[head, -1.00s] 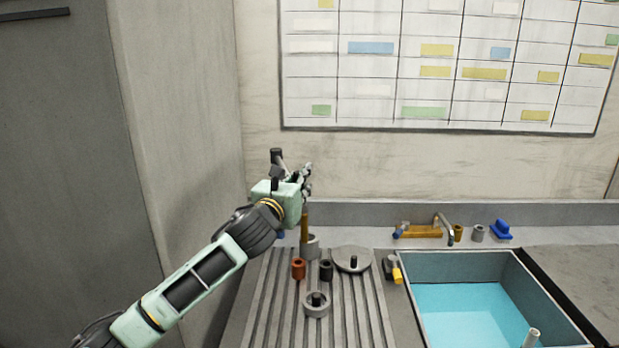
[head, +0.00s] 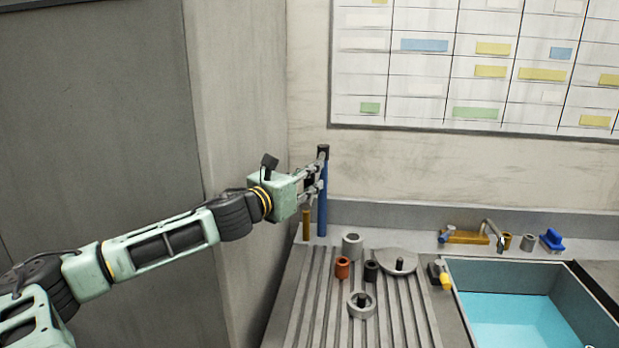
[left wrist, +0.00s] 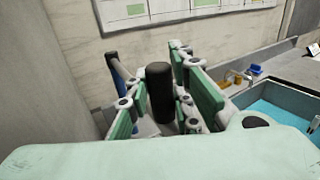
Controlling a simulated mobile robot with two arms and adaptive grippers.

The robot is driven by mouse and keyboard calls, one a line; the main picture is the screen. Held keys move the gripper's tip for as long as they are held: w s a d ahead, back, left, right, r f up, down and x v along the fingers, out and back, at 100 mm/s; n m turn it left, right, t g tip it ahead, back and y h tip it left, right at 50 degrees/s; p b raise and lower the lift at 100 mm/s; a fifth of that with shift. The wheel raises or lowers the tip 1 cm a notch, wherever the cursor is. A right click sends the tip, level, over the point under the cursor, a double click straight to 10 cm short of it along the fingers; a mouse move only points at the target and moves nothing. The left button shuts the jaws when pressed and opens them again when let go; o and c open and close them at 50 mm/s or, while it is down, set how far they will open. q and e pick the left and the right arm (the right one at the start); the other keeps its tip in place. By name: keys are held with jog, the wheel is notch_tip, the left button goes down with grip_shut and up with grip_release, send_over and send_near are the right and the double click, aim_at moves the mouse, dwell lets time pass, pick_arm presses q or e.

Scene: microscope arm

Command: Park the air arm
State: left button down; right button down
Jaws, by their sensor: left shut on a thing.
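A blue post (head: 323,205) with a black cap stands upright at the back left corner of the counter. It also shows at the left in the left wrist view (left wrist: 114,68). My left gripper (head: 313,182) is in front of the post, shut on a black upright handle (left wrist: 160,92), seen between the fingers in the left wrist view. A gold rod (head: 306,225) hangs straight down below the gripper, left of the blue post. The link between handle, rod and post is hidden by the gripper. My right gripper is not in view.
The ribbed drainboard (head: 318,305) holds a grey ring (head: 352,246), an orange cup (head: 343,267), a black cup (head: 371,271) and two grey parts with black knobs. A sink (head: 510,315) with blue water is at the right. A wall corner (head: 240,150) is close to my left arm.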

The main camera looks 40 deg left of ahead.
pick_arm(q)
jog(key=shift+a+r, duration=0.15)
jog(key=shift+a, duration=0.35)
jog(key=shift+d+r, duration=0.1)
jog(key=shift+d, duration=0.1)
jog(key=c, duration=1.9)
grip_release()
jog(key=o, duration=0.4)
jog(key=shift+a+f, duration=0.2)
jog(key=shift+c, duration=0.2)
jog(key=shift+d, duration=0.25)
jog(key=shift+r, duration=4.95)
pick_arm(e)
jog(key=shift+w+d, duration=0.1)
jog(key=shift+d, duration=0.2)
pick_arm(q)
jog(key=shift+a, duration=0.2)
jog(key=shift+d+f, duration=0.1)
